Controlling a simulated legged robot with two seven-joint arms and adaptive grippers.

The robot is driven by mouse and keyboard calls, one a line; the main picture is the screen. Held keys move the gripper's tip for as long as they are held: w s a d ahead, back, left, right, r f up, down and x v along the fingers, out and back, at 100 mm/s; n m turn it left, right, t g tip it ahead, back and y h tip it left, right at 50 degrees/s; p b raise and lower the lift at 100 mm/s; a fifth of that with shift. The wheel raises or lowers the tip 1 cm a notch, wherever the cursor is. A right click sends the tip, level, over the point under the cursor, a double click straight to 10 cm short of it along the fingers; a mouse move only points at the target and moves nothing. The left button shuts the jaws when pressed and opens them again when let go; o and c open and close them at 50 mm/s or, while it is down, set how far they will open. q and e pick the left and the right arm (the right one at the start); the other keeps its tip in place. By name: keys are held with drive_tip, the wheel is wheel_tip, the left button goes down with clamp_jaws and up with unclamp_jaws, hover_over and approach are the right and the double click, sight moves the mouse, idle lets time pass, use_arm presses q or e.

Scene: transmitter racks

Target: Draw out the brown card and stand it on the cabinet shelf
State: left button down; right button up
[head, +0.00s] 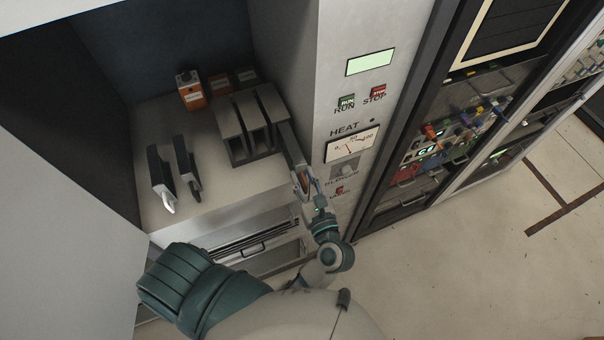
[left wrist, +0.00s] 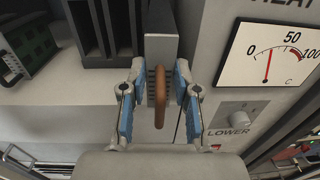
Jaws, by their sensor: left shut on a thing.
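The brown card (head: 290,148) is a narrow grey plate with a brown loop handle. My left gripper (head: 304,181) is shut on this handle, at the front right of the shelf. In the left wrist view the brown handle (left wrist: 160,97) stands between the blue finger pads (left wrist: 157,110). The card's body runs back toward the right side of the dark slotted rack (head: 236,138). I cannot tell whether its far end is still inside a slot. The cabinet shelf (head: 240,182) is pale and flat. My right gripper is not in view.
A white-handled card (head: 160,172) and a dark-handled card (head: 186,165) stand at the shelf's left. Orange boxes (head: 191,92) are at the back. The control panel (head: 350,110) rises close right of my gripper. Shelf space is free between the standing cards and the rack.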

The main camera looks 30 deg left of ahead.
use_arm(q)
drive_tip(key=shift+b+v, duration=0.5)
drive_tip(key=shift+v, duration=1.25)
